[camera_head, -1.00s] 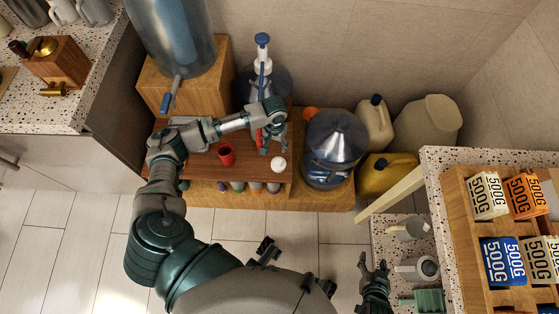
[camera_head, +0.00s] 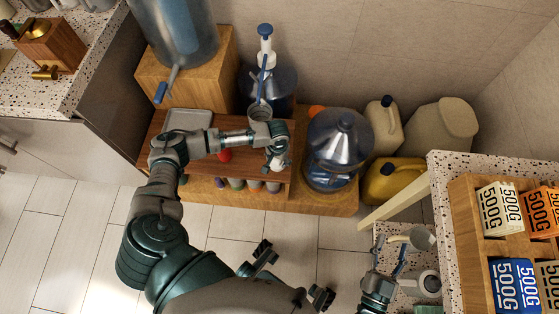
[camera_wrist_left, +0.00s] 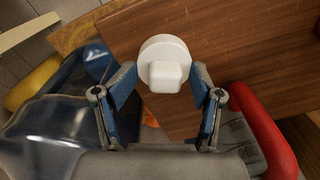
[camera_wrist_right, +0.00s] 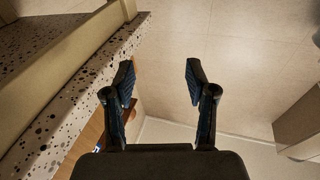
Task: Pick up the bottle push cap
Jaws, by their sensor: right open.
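The white push cap (camera_wrist_left: 163,50), a round disc with a squarish knob, lies on the brown wooden board (camera_wrist_left: 240,45) in the left wrist view. My left gripper (camera_wrist_left: 164,82) is open, one finger on each side of the cap, with a narrow gap showing on both sides. In the head view my left gripper (camera_head: 277,163) is over the right end of the board and largely hides the cap. My right gripper (camera_head: 390,252) is open and empty, beside the speckled counter; its spread fingers show in the right wrist view (camera_wrist_right: 160,82).
A large clear water bottle (camera_head: 338,145) stands right of the board.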

